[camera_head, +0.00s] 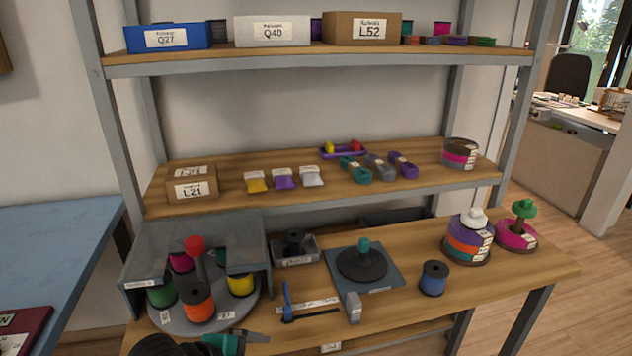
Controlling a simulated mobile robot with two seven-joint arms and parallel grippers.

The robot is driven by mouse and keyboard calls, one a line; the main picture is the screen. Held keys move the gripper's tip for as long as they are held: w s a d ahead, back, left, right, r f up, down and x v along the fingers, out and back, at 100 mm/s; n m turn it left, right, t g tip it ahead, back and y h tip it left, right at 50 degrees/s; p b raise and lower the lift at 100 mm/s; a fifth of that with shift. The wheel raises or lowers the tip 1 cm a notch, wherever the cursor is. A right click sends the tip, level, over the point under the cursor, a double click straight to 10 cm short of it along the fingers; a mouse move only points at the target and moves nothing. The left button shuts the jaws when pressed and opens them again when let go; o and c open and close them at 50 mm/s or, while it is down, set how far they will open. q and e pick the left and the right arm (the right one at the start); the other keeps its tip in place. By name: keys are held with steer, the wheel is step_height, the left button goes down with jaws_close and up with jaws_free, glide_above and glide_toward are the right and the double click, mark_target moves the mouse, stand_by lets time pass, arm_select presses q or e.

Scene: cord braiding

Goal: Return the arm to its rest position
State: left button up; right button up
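A black and teal part of what looks like my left arm shows at the bottom edge, left of centre, and its gripper (256,338) points right over the front of the workbench (440,318). The picture edge cuts off most of this arm. The fingers are small and dark, and I cannot make out a gap or anything held between them. My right arm and gripper are out of view.
A round carousel (222,318) of coloured spools stands under a clear cover (190,243), close to my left gripper. A braiding disc (362,264), a blue spool (433,278), a blue-handled tool (287,298) and stacked spools (468,240) stand to the right. Shelves rise behind.

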arm_select(q)
steer(key=s+a+f+n+t+y, duration=0.2)
steer(key=s+a+f+n, duration=0.1)
steer(key=n, duration=0.5)
steer(key=s+a+f+n+t+y, duration=0.1)
steer(key=s+a+f+n+t, duration=0.2)
steer(key=s+n, duration=0.5)
step_height(320, 180, down, 3)
steer(key=shift+a+r+n+y, duration=0.2)
steer(key=shift+a+n+y, duration=0.2)
steer(key=shift+a+n, duration=0.25)
